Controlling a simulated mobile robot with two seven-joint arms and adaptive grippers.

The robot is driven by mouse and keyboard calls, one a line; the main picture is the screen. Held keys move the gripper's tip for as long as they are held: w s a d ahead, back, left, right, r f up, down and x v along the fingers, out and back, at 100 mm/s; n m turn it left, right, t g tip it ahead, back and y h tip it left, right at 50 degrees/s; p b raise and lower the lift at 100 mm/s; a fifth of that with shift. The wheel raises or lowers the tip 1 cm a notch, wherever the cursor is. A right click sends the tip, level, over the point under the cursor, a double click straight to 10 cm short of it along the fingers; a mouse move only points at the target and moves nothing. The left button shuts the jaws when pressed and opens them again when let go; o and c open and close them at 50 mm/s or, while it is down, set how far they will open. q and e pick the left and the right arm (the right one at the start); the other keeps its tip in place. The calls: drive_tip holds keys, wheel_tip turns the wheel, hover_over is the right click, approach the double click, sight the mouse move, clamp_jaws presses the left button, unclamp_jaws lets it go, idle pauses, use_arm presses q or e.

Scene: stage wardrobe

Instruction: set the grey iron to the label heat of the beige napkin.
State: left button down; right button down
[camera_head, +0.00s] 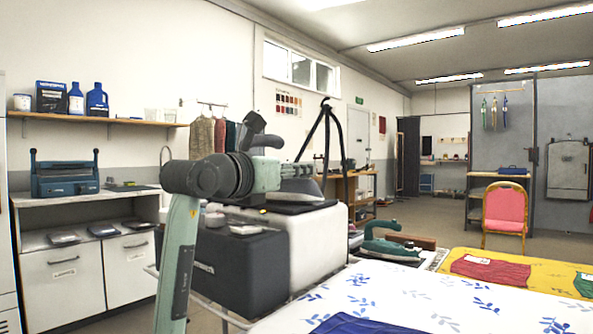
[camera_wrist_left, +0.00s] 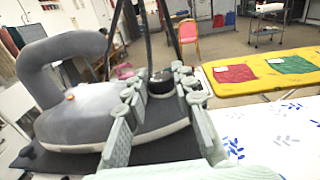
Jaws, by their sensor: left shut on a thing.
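The grey iron (camera_wrist_left: 85,115) fills the left of the left wrist view, with its big looped handle at the upper left. It rests on a dark pad (camera_head: 300,207) on a white block in the head view, largely hidden behind my arm. My left gripper (camera_wrist_left: 162,86) is shut on a black round dial (camera_wrist_left: 160,80) of the iron, one finger on each side. In the head view the left gripper (camera_head: 268,172) is at the iron and its fingertips are hard to make out. I cannot make out the beige napkin or its label. My right gripper is not in view.
A white board with blue leaves (camera_head: 440,295) lies in front, with blue cloth (camera_head: 375,325) at its edge. A yellow board (camera_head: 545,276) holds red and green cloths. A green iron (camera_head: 385,247) stands behind. A red chair (camera_head: 505,208) stands beyond, with open floor around it.

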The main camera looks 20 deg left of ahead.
use_arm(q)
drive_tip(key=m+h, duration=0.1)
drive_tip(key=m+g+h, duration=0.1)
drive_tip(key=shift+w+a+h, duration=0.15)
drive_tip(key=shift+a+h, duration=0.1)
drive_tip(key=shift+h, duration=0.15)
drive_tip(key=shift+m+g+h+p, duration=0.3)
drive_tip(key=shift+m+g+h, duration=0.4)
drive_tip(key=shift+h, duration=0.3)
drive_tip(key=shift+m+g+h, duration=0.5)
drive_tip(key=shift+m+h, duration=0.1)
drive_tip(key=shift+h, duration=0.2)
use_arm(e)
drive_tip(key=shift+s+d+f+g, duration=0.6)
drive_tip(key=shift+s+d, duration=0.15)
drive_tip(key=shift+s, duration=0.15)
use_arm(q)
drive_tip(key=c, duration=1.2)
unclamp_jaws()
drive_tip(key=v, duration=1.2)
